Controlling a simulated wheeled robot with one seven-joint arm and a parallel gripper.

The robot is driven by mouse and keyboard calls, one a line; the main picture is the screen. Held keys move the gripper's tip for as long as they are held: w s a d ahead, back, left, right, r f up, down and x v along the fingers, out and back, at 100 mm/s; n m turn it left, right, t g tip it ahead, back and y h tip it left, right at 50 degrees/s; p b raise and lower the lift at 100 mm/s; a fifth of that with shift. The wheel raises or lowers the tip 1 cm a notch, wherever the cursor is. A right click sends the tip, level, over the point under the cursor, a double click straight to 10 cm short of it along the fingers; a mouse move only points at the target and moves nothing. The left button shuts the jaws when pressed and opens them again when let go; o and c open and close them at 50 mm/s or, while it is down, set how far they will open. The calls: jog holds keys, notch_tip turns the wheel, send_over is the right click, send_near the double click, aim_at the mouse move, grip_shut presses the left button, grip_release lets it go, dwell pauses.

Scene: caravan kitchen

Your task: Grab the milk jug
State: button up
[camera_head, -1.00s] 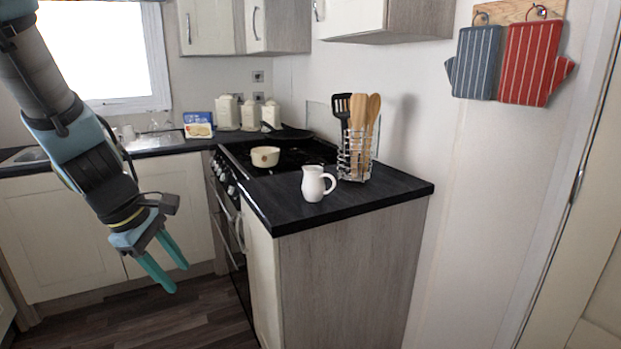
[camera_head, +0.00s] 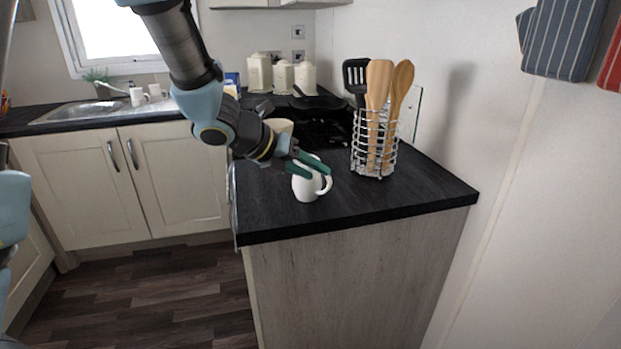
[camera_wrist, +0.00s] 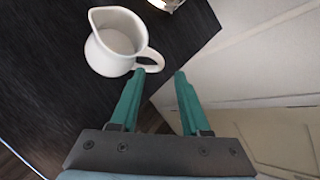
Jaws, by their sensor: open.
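The white milk jug (camera_head: 304,188) stands upright on the dark countertop near its front left part, its handle toward the right. My gripper (camera_head: 318,172) is at the jug, its green fingers partly in front of the jug's upper part in the head view. In the wrist view the jug (camera_wrist: 112,48) lies just beyond the fingertips, with its handle (camera_wrist: 151,60) near them. My gripper (camera_wrist: 159,73) is open there, with nothing between its fingers. Whether a finger touches the handle cannot be told.
A wire utensil holder (camera_head: 374,150) with wooden spoons and a black spatula stands right of the jug. A cream pot (camera_head: 281,127) on the stove is partly hidden behind my arm. Cream canisters (camera_head: 281,76) stand at the back. The countertop (camera_head: 420,190) is clear at the right front.

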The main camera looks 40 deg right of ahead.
aim_at(327, 179)
jog(key=x, duration=0.3)
jog(key=shift+d+f, duration=0.2)
jog(key=shift+f, duration=0.05)
jog(key=shift+p+x, duration=1.15)
jog(key=shift+x, duration=1.55)
jog(key=shift+d+r, duration=0.1)
jog(key=shift+r, duration=0.05)
jog(key=shift+c, duration=0.2)
grip_shut()
jog(key=shift+r, duration=0.1)
